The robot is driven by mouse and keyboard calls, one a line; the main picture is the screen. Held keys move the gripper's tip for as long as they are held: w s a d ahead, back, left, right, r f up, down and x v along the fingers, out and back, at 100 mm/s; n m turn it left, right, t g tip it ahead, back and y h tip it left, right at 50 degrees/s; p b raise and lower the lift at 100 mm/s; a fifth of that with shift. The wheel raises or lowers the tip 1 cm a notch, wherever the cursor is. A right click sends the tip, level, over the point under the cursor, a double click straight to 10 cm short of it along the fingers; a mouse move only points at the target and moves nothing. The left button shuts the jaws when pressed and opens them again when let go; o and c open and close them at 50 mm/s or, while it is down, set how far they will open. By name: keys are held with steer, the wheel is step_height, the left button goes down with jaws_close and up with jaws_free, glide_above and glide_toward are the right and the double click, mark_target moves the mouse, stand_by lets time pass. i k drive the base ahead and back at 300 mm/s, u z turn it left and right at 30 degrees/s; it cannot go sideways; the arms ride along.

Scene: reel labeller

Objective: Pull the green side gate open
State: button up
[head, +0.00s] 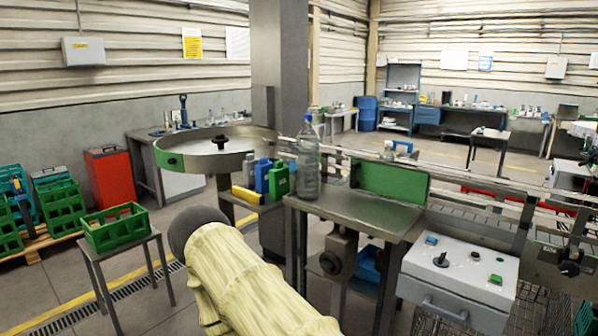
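A green upright panel (390,181), which looks like the side gate, stands along the edge of the conveyor, behind a flat metal plate (357,215). It appears closed in line with the rail; no handle or hinge can be made out. Another green piece (169,161) sits on the rim of the round metal table (218,150), left of centre. My arm, in a cream sleeve, reaches in from the bottom and ends in a dark rounded part, well left of the green panel. My gripper is not visible.
A clear bottle with a blue cap (308,160) stands on the metal plate's left corner. Small coloured bottles (279,179) stand left of it. A control box (457,277) is at the right front. A green crate (113,226) sits on a stand at left.

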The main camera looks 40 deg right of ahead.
mark_target(409, 186)
steer(key=u, duration=1.35)
steer(key=k, duration=0.9)
steer(key=z, duration=1.6)
